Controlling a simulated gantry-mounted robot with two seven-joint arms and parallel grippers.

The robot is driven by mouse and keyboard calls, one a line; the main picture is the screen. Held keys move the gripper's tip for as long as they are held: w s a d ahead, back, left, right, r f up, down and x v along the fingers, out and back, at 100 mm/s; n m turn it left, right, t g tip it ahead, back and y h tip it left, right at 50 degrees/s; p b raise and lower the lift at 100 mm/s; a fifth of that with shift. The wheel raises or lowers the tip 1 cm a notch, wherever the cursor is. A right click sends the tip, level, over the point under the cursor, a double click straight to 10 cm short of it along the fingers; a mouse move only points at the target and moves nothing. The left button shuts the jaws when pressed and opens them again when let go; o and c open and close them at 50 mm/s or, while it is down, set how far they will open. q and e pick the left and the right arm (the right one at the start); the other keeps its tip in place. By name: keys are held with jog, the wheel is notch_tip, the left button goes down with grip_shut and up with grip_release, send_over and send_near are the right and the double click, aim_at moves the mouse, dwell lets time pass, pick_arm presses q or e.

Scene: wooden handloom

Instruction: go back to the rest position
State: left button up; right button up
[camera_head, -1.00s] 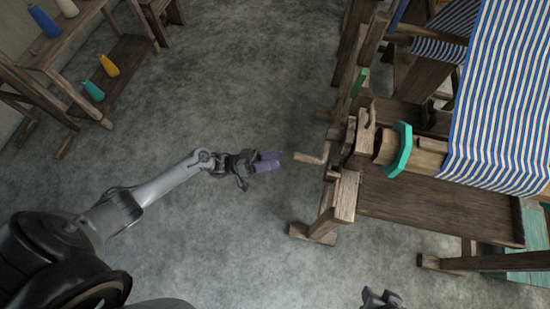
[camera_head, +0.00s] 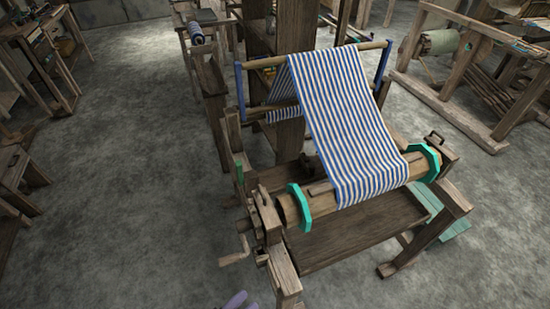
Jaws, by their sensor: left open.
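Only the purple fingertips of my left gripper (camera_head: 238,301) show, at the bottom edge of the head view. They are open, with nothing seen between them, and the rest of the arm is out of the picture. They show below the wooden crank handle (camera_head: 234,258) at the loom's left side, apart from it in the picture. The wooden handloom (camera_head: 345,235) stands in the middle, with blue-and-white striped cloth (camera_head: 345,125) running down onto its front roller between two green end discs (camera_head: 299,207). My right gripper is not in view.
Grey concrete floor (camera_head: 130,200) lies open to the left of the loom. Wooden benches (camera_head: 40,55) stand along the left edge. Another wooden loom frame (camera_head: 455,110) stands at the right. A green board (camera_head: 455,228) lies low at the loom's right side.

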pick_arm(q)
jog(key=s+a+r+n+g+y+p, duration=0.1)
jog(key=s+a+r+g+y, duration=0.2)
jog(key=a+r+g+y, duration=0.65)
jog(key=s+a+f+y, duration=0.3)
jog(key=s+a+y, duration=0.1)
jog(key=s, duration=0.2)
notch_tip(320, 180, up, 38)
jog(key=p, duration=3.8)
jog(key=shift+f+m, duration=0.15)
jog(key=shift+m, duration=0.15)
jog(key=shift+d+h, duration=0.1)
jog(key=shift+h, duration=0.15)
